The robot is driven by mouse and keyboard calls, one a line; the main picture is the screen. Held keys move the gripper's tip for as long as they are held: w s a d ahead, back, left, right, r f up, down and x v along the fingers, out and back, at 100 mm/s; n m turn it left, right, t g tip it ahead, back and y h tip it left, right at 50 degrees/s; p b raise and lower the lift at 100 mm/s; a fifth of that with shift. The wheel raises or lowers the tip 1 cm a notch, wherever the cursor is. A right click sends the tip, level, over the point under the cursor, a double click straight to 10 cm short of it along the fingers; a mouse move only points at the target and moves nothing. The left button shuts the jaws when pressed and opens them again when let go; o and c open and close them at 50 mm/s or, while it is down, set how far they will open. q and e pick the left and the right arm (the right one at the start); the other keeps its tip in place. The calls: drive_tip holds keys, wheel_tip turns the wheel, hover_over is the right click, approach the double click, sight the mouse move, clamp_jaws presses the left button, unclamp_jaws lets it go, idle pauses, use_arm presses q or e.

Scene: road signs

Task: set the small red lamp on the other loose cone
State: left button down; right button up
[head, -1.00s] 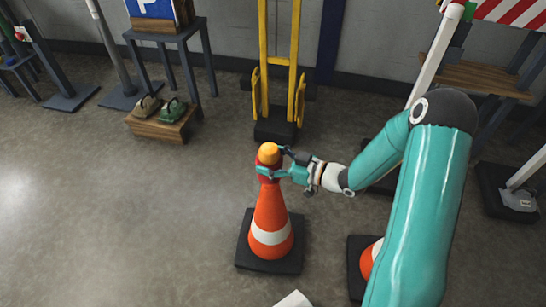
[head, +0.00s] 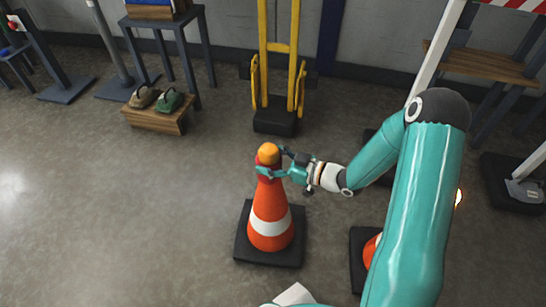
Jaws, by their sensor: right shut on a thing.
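An orange-and-white traffic cone (head: 270,205) stands upright on a black square base in the middle of the floor. A small lamp with an orange-yellow dome (head: 268,153) and a red part under it is at the cone's tip. My right gripper (head: 266,171) is shut on the lamp's red part, its fingers around it at the cone's top. I cannot tell whether the lamp rests on the cone. A second orange cone (head: 370,249) on a black base is mostly hidden behind my right arm. My left gripper is not in view.
A yellow hand truck (head: 278,75) stands behind the cone. A wooden box (head: 157,119) with two clamp-like things is at the left. A small bright glow (head: 458,197) shows beside my right arm. The floor left of the cone is clear.

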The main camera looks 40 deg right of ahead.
drive_tip(key=shift+s+f, duration=0.1)
drive_tip(key=shift+f, duration=0.1)
idle(0.6)
drive_tip(key=o, duration=1.4)
drive_tip(key=v, duration=1.2)
